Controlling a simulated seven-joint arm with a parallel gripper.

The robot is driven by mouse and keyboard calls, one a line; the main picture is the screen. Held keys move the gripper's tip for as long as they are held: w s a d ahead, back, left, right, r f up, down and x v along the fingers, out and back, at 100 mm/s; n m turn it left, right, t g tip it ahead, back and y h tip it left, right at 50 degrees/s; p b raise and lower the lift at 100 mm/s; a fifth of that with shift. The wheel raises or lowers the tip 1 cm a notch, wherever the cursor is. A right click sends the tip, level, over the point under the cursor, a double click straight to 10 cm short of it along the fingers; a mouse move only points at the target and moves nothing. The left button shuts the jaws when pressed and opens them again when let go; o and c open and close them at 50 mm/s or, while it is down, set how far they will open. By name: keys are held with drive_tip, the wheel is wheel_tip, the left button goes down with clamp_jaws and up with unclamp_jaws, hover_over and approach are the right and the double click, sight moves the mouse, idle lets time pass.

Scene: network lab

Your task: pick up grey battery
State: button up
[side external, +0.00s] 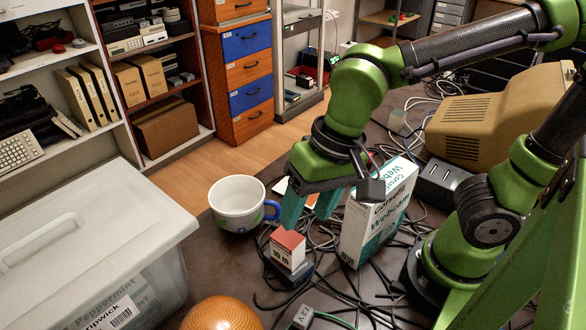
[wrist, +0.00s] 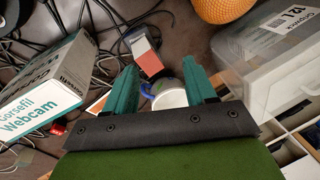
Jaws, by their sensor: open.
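A small grey block marked "12V" (side external: 301,317) lies among cables at the bottom edge of the side view, partly cut off; it may be the grey battery. A block with a red top and pale, dark-marked sides (side external: 287,250) stands beside or on a dark grey block (side external: 294,273); I cannot tell which. The red-topped block also shows in the wrist view (wrist: 150,62), just beyond my fingertips. My gripper (side external: 311,208) is open and empty above the table, between the mug and the webcam box. Its teal fingers are spread in the wrist view (wrist: 163,75).
A white mug (side external: 232,208) with a blue handle stands left of my gripper. A white-and-teal webcam box (side external: 372,222) stands upright on the right. An orange ball (side external: 221,315) and a lidded plastic bin (side external: 85,225) are at front left. Tangled black cables cover the table.

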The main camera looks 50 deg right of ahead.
sight(304, 314)
drive_tip(key=s+a+f+m+g+h, duration=0.2)
drive_tip(key=s+a+m, duration=0.2)
drive_tip(key=a+m, duration=0.55)
drive_tip(key=d+f, duration=0.1)
drive_tip(key=f, duration=0.4)
drive_tip(key=d+f+m, duration=0.1)
drive_tip(key=f, duration=0.4)
drive_tip(key=d+f+m, duration=0.1)
drive_tip(key=f, duration=0.5)
drive_tip(key=shift+s+f, duration=0.1)
drive_tip(key=shift+s, duration=0.1)
drive_tip(key=shift+m, duration=0.25)
clamp_jaws()
